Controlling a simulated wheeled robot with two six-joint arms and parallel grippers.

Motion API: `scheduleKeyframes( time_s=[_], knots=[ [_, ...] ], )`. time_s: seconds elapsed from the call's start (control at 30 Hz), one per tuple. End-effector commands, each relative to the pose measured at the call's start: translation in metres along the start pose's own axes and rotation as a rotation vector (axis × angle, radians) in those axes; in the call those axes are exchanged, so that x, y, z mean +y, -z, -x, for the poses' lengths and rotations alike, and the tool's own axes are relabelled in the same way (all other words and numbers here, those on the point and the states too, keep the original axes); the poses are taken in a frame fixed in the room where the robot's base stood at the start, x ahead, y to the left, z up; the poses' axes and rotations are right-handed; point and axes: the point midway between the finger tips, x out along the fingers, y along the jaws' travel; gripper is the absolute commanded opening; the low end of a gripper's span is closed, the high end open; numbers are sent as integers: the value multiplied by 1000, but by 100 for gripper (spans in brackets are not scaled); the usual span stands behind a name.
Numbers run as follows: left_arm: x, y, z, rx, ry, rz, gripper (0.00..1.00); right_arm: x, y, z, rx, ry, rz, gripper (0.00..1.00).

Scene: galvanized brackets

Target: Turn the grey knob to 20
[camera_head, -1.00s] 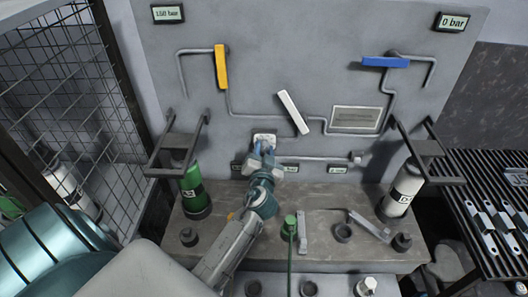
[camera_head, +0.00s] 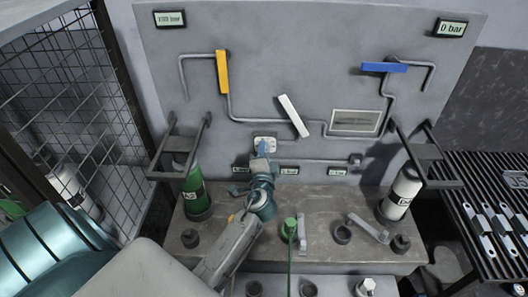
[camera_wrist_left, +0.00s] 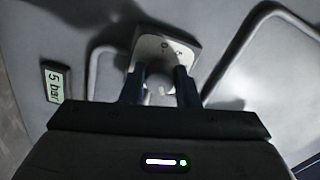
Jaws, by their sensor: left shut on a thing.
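The grey knob (camera_wrist_left: 160,88) shows in the left wrist view between my two dark finger pads, in front of a pale square plate with small markings. The same plate (camera_head: 265,141) shows in the head view, low on the grey panel. My left gripper (camera_head: 263,150) is at the plate and shut on the knob; in the left wrist view its fingers (camera_wrist_left: 158,90) stand on either side of it. The knob's pointer and its exact setting are hidden or too small to read. My right gripper is not in view.
A small display (camera_wrist_left: 55,84) reads 5 bar beside the plate. A yellow lever (camera_head: 222,72), a white lever (camera_head: 293,116) and a blue lever (camera_head: 384,67) are on the panel. A green cylinder (camera_head: 194,190) and a white cylinder (camera_head: 403,190) stand either side of the ledge.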

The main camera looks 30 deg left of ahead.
Motion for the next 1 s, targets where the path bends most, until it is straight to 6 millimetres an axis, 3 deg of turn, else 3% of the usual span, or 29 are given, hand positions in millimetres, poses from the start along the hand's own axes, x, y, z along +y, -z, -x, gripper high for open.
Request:
scheduleKeyframes(
  time_s=[0.73, 0.77, 0.83, 0.87, 1.0],
  knots=[
    [2, -1, 1, -1, -5, -85, 6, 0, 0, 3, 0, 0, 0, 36],
    [2, -1, 1, -1, -5, -85, 32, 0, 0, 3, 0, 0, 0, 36],
    [2, -1, 1, -1, -4, -85, 46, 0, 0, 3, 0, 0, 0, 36],
    [2, 0, 1, -1, -4, -85, 50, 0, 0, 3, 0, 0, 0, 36],
    [1, 0, 0, -1, -3, -85, 50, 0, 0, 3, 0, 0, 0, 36]
  ],
)
